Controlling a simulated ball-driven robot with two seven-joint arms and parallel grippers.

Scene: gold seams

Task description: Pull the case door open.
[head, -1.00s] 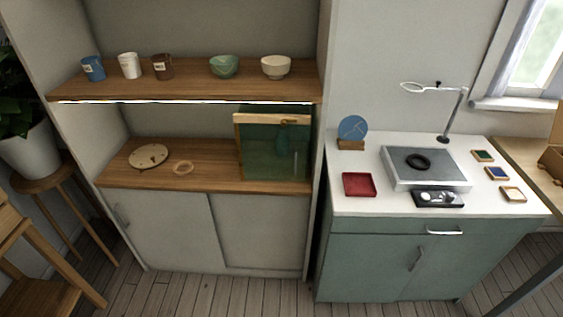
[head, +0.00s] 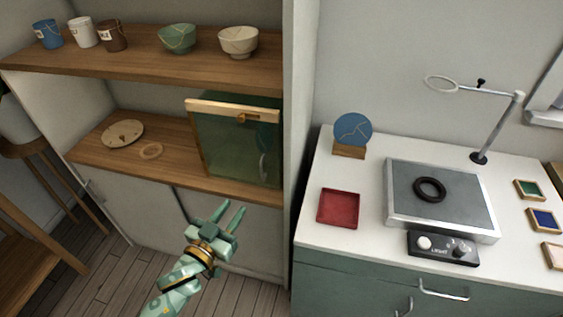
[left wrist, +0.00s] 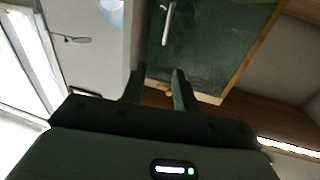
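The case (head: 238,148) stands on the lower wooden shelf, at its right end. Its green glass door has a pale wooden strip on top with a small brass catch (head: 250,118); the door looks shut. My right gripper is not in view.
Cups and bowls (head: 178,38) stand on the upper shelf (head: 140,62). A wall panel (head: 298,120) separates the case from the white counter (head: 360,235) on the right.

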